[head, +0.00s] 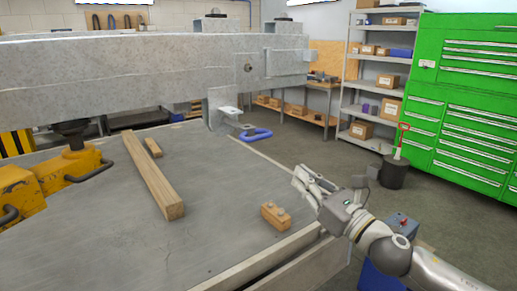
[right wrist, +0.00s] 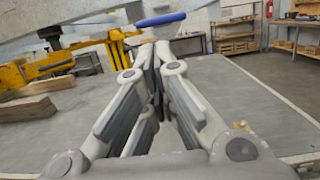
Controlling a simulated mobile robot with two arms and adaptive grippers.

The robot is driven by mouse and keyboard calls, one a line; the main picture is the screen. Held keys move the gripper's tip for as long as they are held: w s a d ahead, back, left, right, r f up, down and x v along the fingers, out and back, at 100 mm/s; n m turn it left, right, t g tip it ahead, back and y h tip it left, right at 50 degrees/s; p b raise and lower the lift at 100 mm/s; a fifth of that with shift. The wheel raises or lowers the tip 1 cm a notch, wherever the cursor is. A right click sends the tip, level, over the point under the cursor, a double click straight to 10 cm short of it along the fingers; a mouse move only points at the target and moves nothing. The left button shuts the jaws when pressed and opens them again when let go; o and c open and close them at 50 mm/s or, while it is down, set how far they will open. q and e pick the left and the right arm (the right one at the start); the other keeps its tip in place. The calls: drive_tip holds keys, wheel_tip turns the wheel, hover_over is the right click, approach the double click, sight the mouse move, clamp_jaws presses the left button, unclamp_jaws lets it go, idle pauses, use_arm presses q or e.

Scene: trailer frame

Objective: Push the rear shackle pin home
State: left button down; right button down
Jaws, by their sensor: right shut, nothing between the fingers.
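The grey trailer beam (head: 150,75) spans the upper left of the head view. A bracket (head: 218,108) hangs under its right end, with a light metal piece at its side. A blue loop-shaped part (head: 256,134) sits beside the bracket's lower end; it shows as a blue bar in the right wrist view (right wrist: 160,19). I cannot clearly make out the rear shackle pin or how deep it sits. My right gripper (head: 301,178) is shut and empty, below and right of the blue part and apart from it. Its closed fingers fill the middle of the right wrist view (right wrist: 153,52). My left gripper is not in view.
A wooden block (head: 275,216) with metal pieces on top lies on the grey bench (head: 225,210), left of my right gripper. A long timber (head: 155,180) and a yellow stand (head: 75,168) are farther left. Shelves and a green cabinet (head: 465,100) stand behind.

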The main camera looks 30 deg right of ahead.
drive_tip(key=p+x, duration=0.5)
drive_tip(key=x, duration=0.8)
drive_tip(key=shift+w+d, duration=0.2)
drive_tip(key=shift+w, duration=0.1)
drive_tip(key=shift+r, duration=0.1)
idle(0.4)
